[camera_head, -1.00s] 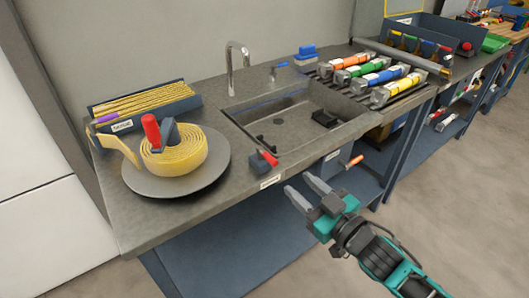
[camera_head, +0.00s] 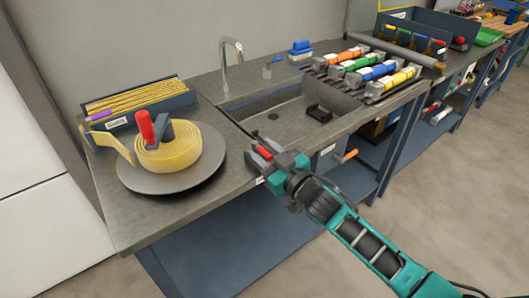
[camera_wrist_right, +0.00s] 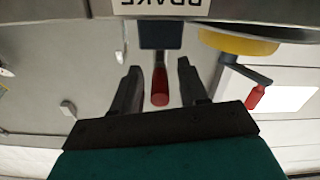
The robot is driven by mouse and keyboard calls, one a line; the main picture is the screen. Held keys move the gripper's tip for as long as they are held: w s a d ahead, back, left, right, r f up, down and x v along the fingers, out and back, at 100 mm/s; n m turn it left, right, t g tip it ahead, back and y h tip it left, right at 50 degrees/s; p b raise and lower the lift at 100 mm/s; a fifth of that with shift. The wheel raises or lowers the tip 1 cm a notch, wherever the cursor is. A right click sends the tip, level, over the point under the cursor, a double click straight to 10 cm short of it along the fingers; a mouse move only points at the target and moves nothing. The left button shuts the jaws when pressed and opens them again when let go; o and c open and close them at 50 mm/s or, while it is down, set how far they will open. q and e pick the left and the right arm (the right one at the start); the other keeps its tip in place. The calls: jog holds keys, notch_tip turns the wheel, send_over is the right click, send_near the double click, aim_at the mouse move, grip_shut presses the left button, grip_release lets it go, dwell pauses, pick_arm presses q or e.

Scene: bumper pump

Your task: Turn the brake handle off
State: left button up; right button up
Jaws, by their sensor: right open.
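The brake handle (camera_head: 264,153) is a short red grip on a dark base at the front edge of the counter, left of the sink. In the right wrist view its red grip (camera_wrist_right: 160,88) lies between the two fingers, with clear gaps on both sides. A white label (camera_wrist_right: 160,5) reading "BRAKE" shows upside down beside the base. My right gripper (camera_head: 262,158) is open around the handle and partly hides it in the head view. My left gripper is not in view.
A grey turntable (camera_head: 205,180) with a yellow coil (camera_head: 170,158) and a red-knobbed crank (camera_head: 146,126) stands left of the handle. The sink (camera_head: 275,123) lies behind it. Colored rollers (camera_head: 375,72) sit at the right. An orange-handled item (camera_head: 347,156) shows below the counter.

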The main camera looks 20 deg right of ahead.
grip_shut()
dwell(0.4)
